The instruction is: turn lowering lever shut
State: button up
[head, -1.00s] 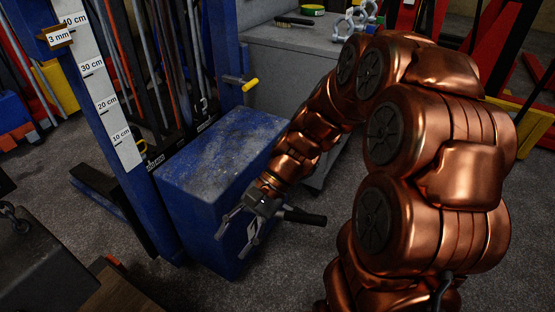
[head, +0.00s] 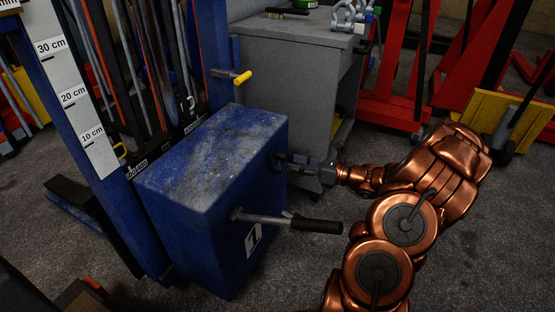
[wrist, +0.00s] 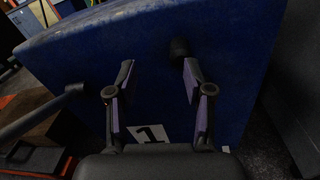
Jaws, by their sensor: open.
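A blue box (head: 205,165) with a white "1" label stands at the foot of a blue mast. A short black knob (wrist: 180,48) sticks out of its face in the wrist view. A grey bar with a black grip (head: 315,226) sticks out beside the label, and shows at left in the wrist view (wrist: 38,115). A yellow-ended lever (head: 243,77) is on the mast above the box. I cannot tell for sure which is the lowering lever. My gripper (wrist: 158,72) is open and empty at the box's right side, its right fingertip close to the knob; contact is unclear.
A grey cabinet (head: 285,60) stands behind the box. Red frames (head: 395,90) and a yellow panel (head: 497,125) are at the back right. A dark block with wood (head: 85,297) lies at front left.

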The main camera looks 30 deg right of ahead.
aim_at(281, 157)
jog(key=shift+m+t+h, duration=0.4)
jog(key=shift+m+h, duration=0.1)
jog(key=shift+m, duration=0.1)
jog(key=w+b, duration=0.1)
jog(key=w, duration=0.1)
jog(key=w+a, duration=0.1)
jog(key=w, duration=0.1)
jog(key=w+f+b, duration=0.1)
jog(key=w, duration=0.1)
jog(key=shift+w+a+b, duration=0.3)
jog(key=shift+w+a, duration=0.05)
jog(key=shift+a, duration=0.05)
grip_shut()
